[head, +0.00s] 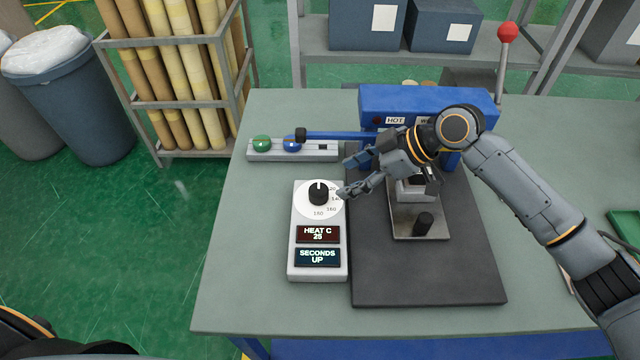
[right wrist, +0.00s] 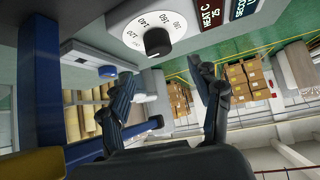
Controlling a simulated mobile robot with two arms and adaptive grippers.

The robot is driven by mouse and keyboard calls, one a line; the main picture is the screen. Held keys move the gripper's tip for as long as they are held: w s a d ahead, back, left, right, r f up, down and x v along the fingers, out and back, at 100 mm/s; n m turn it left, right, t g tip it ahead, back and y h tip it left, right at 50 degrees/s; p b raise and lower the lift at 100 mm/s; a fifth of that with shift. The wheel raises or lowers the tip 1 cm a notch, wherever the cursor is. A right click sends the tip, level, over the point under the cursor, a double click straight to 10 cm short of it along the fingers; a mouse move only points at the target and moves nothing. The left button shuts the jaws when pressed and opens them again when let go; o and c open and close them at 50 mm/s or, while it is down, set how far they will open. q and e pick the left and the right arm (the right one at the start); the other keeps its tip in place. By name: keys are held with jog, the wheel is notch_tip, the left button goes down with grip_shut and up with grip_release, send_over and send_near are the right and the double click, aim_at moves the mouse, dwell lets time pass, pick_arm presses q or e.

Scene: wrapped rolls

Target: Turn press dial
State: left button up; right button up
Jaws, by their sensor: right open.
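The press dial is a black knob (head: 318,194) on a white numbered disc, at the top of a pale control box (head: 294,250). Its white pointer mark points toward the far side in the head view. Below it, displays read "HEAT C 25" and "SECONDS UP". My right gripper (head: 348,177) is open and empty, just right of the dial, with its fingers pointing left toward it. In the right wrist view the knob (right wrist: 157,42) lies beyond and between the open fingertips (right wrist: 163,78), apart from them. My left gripper is not in view.
The blue press (head: 375,98) with a red-ball lever (head: 507,32) stands behind my right arm on a dark mat (head: 430,285). A button strip (head: 322,153) with green and blue buttons lies behind the box.

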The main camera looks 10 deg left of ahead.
aim_at(320, 190)
jog(key=p+x, duration=0.1)
jog(key=x, duration=0.8)
jog(key=shift+w+f, duration=0.1)
jog(key=shift+f, duration=0.05)
jog(key=c, duration=1.2)
jog(key=shift+p, duration=0.3)
